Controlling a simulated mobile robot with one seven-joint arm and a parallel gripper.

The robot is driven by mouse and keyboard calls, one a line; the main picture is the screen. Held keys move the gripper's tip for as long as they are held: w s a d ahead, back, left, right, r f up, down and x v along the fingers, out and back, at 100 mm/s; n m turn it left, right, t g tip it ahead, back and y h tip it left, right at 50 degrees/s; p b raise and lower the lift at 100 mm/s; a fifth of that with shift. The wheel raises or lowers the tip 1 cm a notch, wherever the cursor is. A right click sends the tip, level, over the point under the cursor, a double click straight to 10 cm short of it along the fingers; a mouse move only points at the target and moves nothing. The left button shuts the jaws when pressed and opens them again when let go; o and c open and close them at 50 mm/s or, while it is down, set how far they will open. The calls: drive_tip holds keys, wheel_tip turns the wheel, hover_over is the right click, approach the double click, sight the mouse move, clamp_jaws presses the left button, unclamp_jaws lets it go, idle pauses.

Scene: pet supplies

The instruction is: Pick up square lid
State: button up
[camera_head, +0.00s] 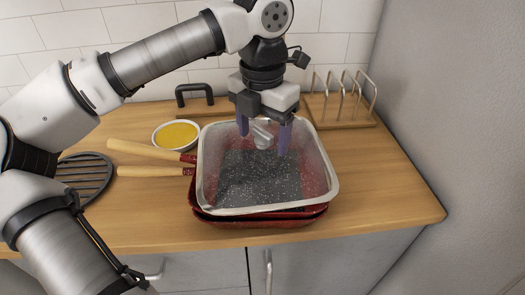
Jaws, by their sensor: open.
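The square lid (229,193) is clear glass with a pale metal rim and a silvery knob near its middle. It lies on a red square pan (262,219) on the wooden counter. My gripper (263,142) points down over the lid, with its purple fingers apart. One finger shows on each side of the knob in the picture. I cannot tell whether the fingers touch the lid or the knob. The far part of the lid is partly hidden by the gripper.
Two wooden handles with red ends (150,161) reach left from the pan. A bowl of yellow contents (177,136) stands behind them. A dark slatted trivet (84,178) is at left. A wooden rack with metal loops (340,112) stands back right. The front right counter is clear.

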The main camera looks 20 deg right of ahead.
drive_tip(key=shift+c, duration=0.4)
clamp_jaws()
drive_tip(key=shift+r, duration=0.1)
wheel_tip(320, 180, up, 9)
drive_tip(key=shift+f+b, duration=0.1)
drive_tip(key=shift+b, duration=0.3)
drive_tip(key=shift+p, duration=0.3)
drive_tip(key=shift+w+a+f+m+p, duration=0.15)
drive_tip(key=shift+f+m+p, duration=0.15)
drive_tip(key=shift+f+p, duration=0.3)
drive_tip(key=shift+a+f+m+p, duration=0.15)
drive_tip(key=shift+f+m+p, duration=0.15)
drive_tip(key=shift+f+p, duration=0.2)
drive_tip(key=shift+f, duration=0.7)
drive_tip(key=shift+m, duration=0.3)
drive_tip(key=shift+f+b, duration=1.4)
drive_tip(key=shift+f, duration=1)
